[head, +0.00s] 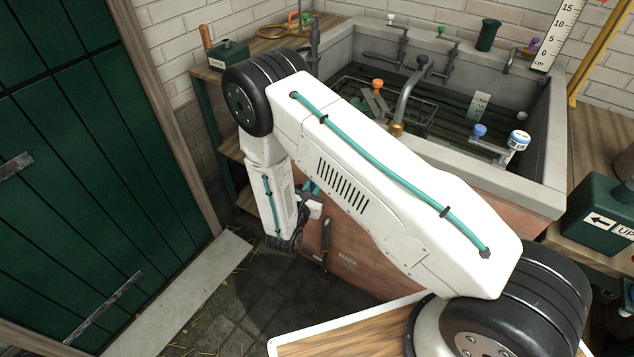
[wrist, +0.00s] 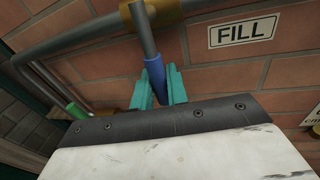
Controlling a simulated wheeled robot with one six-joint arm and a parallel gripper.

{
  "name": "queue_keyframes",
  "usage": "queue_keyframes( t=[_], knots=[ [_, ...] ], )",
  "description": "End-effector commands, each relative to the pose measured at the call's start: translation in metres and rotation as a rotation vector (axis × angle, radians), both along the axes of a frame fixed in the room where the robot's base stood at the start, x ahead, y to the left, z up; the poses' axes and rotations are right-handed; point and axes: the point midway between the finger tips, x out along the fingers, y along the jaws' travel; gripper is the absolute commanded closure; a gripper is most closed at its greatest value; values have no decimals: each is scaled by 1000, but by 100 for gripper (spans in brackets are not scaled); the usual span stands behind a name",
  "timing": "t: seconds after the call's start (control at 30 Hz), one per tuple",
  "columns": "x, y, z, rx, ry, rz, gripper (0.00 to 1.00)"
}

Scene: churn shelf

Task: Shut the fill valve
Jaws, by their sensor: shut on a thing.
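The fill valve's lever shows in the wrist view as a grey rod with a blue grip (wrist: 154,68). It hangs down from a brass-coloured fitting (wrist: 167,11) on a grey pipe (wrist: 90,37). A white FILL plate (wrist: 243,29) is on the brick wall to its right. My gripper (wrist: 158,88) has its teal fingers on either side of the blue grip and is shut on it. The lower end of the grip is partly hidden by the fingers and gripper body. In the head view my arm hides the lever.
A green-gripped lever (wrist: 77,111) is left of the held one in the wrist view. In the head view, a stone trough (head: 480,165) with several coloured-knob taps stands above the brick wall. A green door (head: 80,190) is at left.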

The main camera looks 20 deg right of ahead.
Motion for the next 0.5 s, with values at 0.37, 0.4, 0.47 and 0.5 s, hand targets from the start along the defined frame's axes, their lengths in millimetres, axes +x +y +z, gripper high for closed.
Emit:
queue_keyframes(
  t=[0.37,0.4,0.47,0.5],
  knots=[
    [-3,-3,0,-48,54,0,100],
    [-3,-3,0,-48,54,0,100],
    [-3,-3,0,-47,54,0,82],
    [-3,-3,0,-47,54,0,71]
  ],
)
